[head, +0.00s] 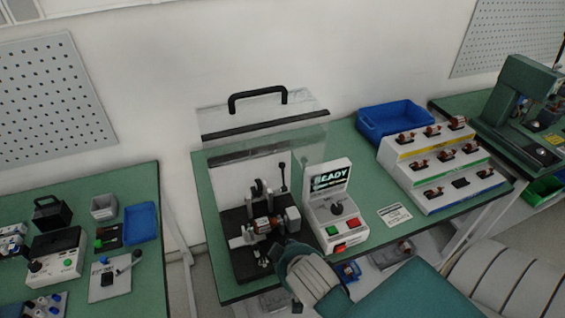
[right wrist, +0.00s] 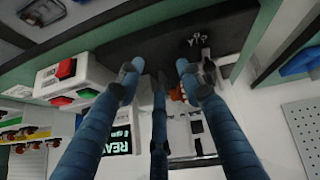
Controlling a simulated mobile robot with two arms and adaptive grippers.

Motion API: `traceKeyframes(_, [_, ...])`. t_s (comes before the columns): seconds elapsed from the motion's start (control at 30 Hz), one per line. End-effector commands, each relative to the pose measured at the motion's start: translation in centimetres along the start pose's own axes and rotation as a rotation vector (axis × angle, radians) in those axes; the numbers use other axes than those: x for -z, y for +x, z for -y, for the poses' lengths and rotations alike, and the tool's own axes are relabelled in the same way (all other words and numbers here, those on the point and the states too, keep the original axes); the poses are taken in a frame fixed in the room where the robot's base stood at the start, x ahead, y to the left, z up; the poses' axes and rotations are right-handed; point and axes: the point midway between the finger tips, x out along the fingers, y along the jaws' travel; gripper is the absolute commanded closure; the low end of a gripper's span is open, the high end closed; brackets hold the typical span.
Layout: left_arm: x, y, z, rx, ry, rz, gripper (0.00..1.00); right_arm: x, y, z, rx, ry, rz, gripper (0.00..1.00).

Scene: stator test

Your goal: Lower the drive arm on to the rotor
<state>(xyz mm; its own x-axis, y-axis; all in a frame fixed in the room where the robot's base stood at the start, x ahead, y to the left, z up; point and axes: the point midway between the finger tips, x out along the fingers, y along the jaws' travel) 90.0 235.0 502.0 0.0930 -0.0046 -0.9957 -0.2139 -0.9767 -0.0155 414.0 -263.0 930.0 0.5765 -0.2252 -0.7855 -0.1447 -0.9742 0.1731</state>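The test fixture sits on a black base (head: 240,267) on the middle bench. A rotor with an orange-copper part (head: 262,224) lies across it. A thin black lever with a knob (head: 282,168), which looks like the drive arm, stands upright behind the rotor, apart from it. My right gripper (right wrist: 158,72) has its blue fingers spread with nothing between them. It is over the front edge of the fixture base, and in the right wrist view the rotor is mostly hidden behind a finger. My left gripper is in neither view.
A clear cover with a black handle (head: 258,93) stands raised behind the fixture. A control box (head: 338,208) with a READY screen, green and red buttons stands close on the right. A blue tray (head: 397,117) and a stepped rack (head: 440,165) are farther right.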

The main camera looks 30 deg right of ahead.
Motion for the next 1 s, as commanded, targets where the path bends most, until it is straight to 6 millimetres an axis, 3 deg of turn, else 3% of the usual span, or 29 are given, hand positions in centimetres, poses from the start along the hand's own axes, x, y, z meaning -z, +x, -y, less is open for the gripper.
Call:
traceKeyframes(0.03, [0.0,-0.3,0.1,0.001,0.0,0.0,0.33,3.9,-0.7,-1.4,-0.051,0.054,-0.089,0.63])
traceKeyframes(0.1, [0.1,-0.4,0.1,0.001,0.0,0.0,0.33,8.2,-1.4,-3.2,-0.114,0.123,-0.204,0.63])
traceKeyframes(0.2, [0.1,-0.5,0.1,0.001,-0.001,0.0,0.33,13.3,-2.7,-5.2,-0.181,0.197,-0.347,0.63])
traceKeyframes(0.3, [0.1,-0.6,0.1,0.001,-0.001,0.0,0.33,16.5,-3.8,-6.5,-0.219,0.24,-0.442,0.63])
traceKeyframes(0.53, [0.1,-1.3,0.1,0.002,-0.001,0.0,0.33,18.5,-3.0,-7.4,-0.235,0.252,-0.481,0.63])
traceKeyframes(1.0, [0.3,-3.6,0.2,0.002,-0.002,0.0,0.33,21.8,4.0,-9.6,-0.233,0.252,-0.478,0.63])
